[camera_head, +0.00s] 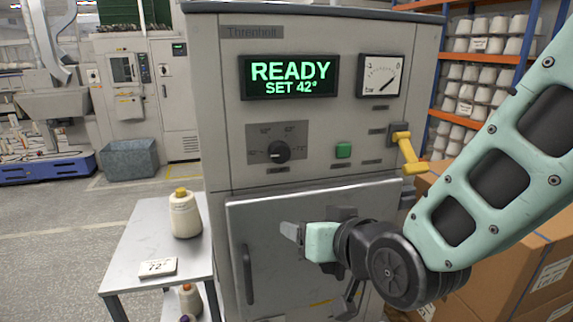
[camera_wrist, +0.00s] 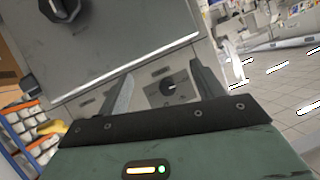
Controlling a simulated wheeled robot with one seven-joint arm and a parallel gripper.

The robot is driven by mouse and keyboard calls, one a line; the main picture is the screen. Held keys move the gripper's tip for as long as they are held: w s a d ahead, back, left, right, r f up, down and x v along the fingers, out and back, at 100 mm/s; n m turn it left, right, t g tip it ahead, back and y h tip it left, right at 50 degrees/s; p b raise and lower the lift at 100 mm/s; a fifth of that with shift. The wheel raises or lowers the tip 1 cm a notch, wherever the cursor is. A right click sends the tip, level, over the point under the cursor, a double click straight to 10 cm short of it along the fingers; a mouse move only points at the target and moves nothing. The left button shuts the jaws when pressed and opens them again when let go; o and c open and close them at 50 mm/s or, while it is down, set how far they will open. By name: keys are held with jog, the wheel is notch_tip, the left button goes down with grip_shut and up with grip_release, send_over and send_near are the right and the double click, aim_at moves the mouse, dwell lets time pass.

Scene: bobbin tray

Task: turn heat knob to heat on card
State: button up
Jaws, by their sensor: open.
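The heat knob (camera_head: 278,151) is a round black dial on a dark plate on the upper front of the grey machine (camera_head: 225,100). Its plate labels are too small to read. The display (camera_head: 290,77) reads "READY SET 42°". The heat card (camera_head: 158,267) lies on the side table and reads "72°". My gripper (camera_head: 292,232) is below the knob, in front of the lower door, and apart from it. In the wrist view my gripper (camera_wrist: 161,68) is open and empty. The knob (camera_wrist: 168,87) shows between its fingers, farther off.
A yellow lever (camera_head: 406,150) and a green button (camera_head: 343,151) are right of the knob. The grey door (camera_head: 270,225) has a vertical handle. A thread cone (camera_head: 185,215) stands on the table (camera_head: 125,240). Cardboard boxes (camera_head: 530,255) are at right. Space before the knob is clear.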

notch_tip(320, 180, up, 4)
jog(key=w+f+t, duration=0.1)
jog(key=w+t, duration=0.2)
jog(key=t, duration=0.1)
jog(key=m+t+p, duration=0.1)
jog(key=p, duration=0.4)
send_near(281, 157)
jog(key=x, duration=0.9)
jog(key=c, duration=1)
